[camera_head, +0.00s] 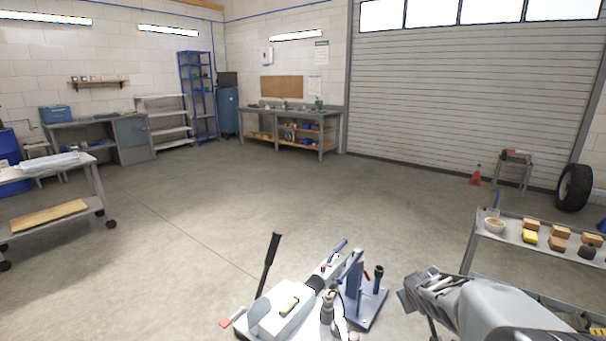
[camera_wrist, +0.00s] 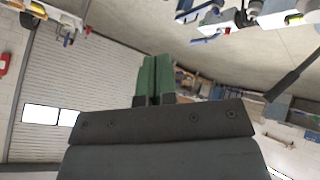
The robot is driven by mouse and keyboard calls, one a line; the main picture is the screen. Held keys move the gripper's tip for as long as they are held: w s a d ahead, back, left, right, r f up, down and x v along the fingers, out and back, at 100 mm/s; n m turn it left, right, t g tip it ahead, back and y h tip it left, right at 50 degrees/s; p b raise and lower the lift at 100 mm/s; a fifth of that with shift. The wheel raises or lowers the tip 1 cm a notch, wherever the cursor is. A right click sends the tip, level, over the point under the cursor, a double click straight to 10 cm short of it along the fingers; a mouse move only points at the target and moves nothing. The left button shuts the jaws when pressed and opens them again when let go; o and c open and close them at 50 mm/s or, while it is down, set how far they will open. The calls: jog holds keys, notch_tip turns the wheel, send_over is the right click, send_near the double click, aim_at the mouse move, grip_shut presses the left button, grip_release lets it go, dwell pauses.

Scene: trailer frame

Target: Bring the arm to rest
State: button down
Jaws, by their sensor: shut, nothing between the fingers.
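My arm reaches in from the bottom right in the head view, with my gripper (camera_head: 416,290) at its end, beside the trailer frame parts. In the wrist view my gripper (camera_wrist: 154,78) shows two green fingers pressed together, with nothing between them. The fingers point into open air and touch nothing that I can see. The trailer frame's front part (camera_head: 290,318), a pale body with a black lever (camera_head: 268,262) and a blue-grey upright bracket (camera_head: 355,285), stands to the left of my gripper.
A tyre (camera_head: 574,187) leans near the roller door (camera_head: 470,100). A wheeled table (camera_head: 90,172) is at the left. The middle floor (camera_head: 250,195) is clear.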

jog(key=s+a+r+m+g+y+p, duration=0.1)
jog(key=s+a+r+p, duration=0.3)
jog(key=s, duration=0.5)
jog(key=s+a+r+m+g+y+p, duration=0.1)
jog(key=s+a+r+p, duration=0.3)
jog(key=s+a+r, duration=0.4)
jog(key=shift+s+r+g+y+p, duration=0.3)
jog(key=shift+s+r+g+y, duration=0.4)
jog(key=shift+r+g, duration=0.2)
jog(key=shift+a, duration=0.1)
